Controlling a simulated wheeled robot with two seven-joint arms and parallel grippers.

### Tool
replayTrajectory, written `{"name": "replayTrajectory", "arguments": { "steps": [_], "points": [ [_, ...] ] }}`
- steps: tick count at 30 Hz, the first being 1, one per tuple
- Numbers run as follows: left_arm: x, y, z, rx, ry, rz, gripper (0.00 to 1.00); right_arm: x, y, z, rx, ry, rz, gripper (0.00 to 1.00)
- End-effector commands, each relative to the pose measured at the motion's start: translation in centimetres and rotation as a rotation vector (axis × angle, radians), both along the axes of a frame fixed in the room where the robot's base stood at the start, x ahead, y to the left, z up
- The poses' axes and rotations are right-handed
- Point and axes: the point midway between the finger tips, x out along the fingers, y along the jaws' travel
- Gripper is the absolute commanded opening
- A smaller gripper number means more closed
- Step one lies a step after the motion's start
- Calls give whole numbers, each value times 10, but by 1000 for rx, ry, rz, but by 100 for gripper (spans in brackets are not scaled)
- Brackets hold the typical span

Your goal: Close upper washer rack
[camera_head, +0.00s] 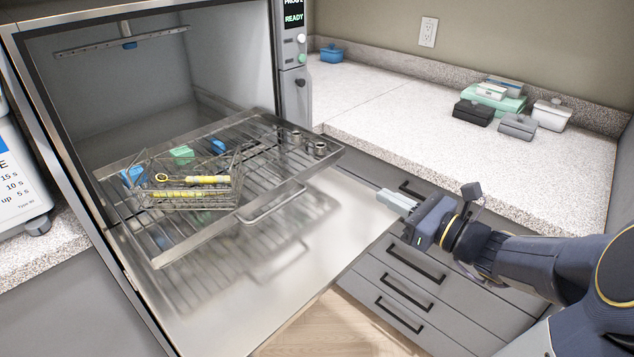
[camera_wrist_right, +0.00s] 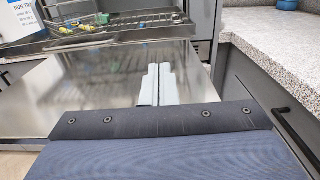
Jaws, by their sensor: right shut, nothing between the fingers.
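The upper washer rack (camera_head: 215,222) is a wire and metal tray pulled out of the open washer chamber (camera_head: 100,85), above the lowered door (camera_head: 230,300). A wire handle (camera_head: 272,204) is on its front edge. A wire basket (camera_head: 190,197) with yellow-handled tools and a few blue and green items stand on the rack. The rack's front also shows in the right wrist view (camera_wrist_right: 150,22). My right gripper (camera_head: 384,196) is shut and empty, apart from the rack, to the right of its handle. It also shows in the right wrist view (camera_wrist_right: 155,86). My left gripper is not in view.
A speckled counter (camera_head: 400,110) with grey drawers (camera_head: 420,270) stands to the right of the washer. Boxes, including a black one (camera_head: 473,112), and a blue container (camera_head: 331,53) sit on it. A control panel (camera_head: 293,60) reads READY. The space above the door's front part is clear.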

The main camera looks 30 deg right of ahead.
Motion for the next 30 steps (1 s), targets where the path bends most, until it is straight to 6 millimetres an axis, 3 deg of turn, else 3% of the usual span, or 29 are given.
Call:
{"name": "replayTrajectory", "arguments": {
  "steps": [5, 18, 24, 30],
  "points": [
    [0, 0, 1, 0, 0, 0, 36, 19, 7, 1, 6, -1, 2, 0],
    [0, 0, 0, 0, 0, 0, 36, 104, 39, 1, 2, -2, 5, 0],
    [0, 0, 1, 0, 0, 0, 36, 125, 46, 1, 1, -2, 2, 0],
    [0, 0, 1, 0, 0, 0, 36, 130, 48, 1, 1, -2, 0, 0]
  ]
}}
